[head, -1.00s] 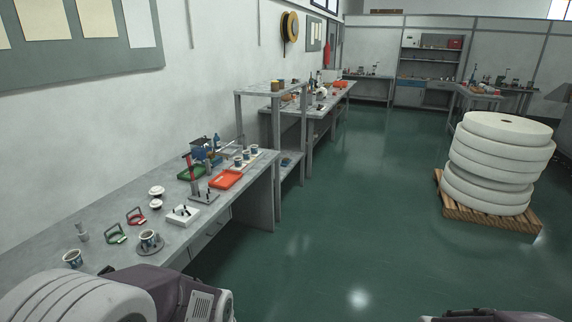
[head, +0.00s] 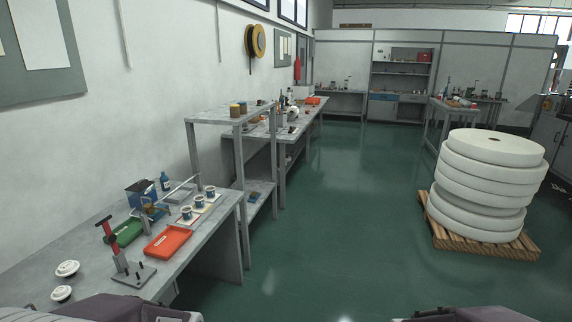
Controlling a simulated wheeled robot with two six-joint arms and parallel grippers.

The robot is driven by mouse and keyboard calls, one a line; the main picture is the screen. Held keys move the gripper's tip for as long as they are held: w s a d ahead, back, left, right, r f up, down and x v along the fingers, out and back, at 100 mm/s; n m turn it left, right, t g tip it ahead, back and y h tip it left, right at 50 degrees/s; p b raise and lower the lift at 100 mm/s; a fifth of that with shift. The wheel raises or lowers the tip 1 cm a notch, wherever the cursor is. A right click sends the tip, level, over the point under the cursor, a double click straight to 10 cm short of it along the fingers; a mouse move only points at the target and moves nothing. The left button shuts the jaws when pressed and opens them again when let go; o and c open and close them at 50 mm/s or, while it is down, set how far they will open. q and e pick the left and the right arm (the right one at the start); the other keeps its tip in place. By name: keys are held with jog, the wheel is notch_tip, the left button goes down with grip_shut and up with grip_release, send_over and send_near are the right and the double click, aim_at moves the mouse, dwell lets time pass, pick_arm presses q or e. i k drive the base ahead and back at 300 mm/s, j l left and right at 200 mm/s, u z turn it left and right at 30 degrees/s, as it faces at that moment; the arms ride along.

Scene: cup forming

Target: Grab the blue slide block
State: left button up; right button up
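I cannot make out for sure which thing is the blue slide block. A blue box-shaped device (head: 143,194) with a long metal lever stands on the near bench at the left. A small bluish item (head: 255,196) lies on the lower shelf of the grey rack, too small to identify. Neither gripper is in view. Only parts of my arms show along the bottom edge, at the left and the right, well apart from both items.
The near bench (head: 78,254) holds a red tray (head: 168,241), a green tray (head: 127,233), a red-handled press (head: 112,245), several cups and two white lids. A pallet (head: 446,233) with stacked white discs stands right. The green floor (head: 330,220) between is clear.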

aim_at(254, 195)
jog(key=i, duration=3.6)
jog(key=i+u, duration=0.15)
jog(key=i, duration=0.5)
jog(key=i+l+u, duration=0.15)
jog(key=i, duration=0.5)
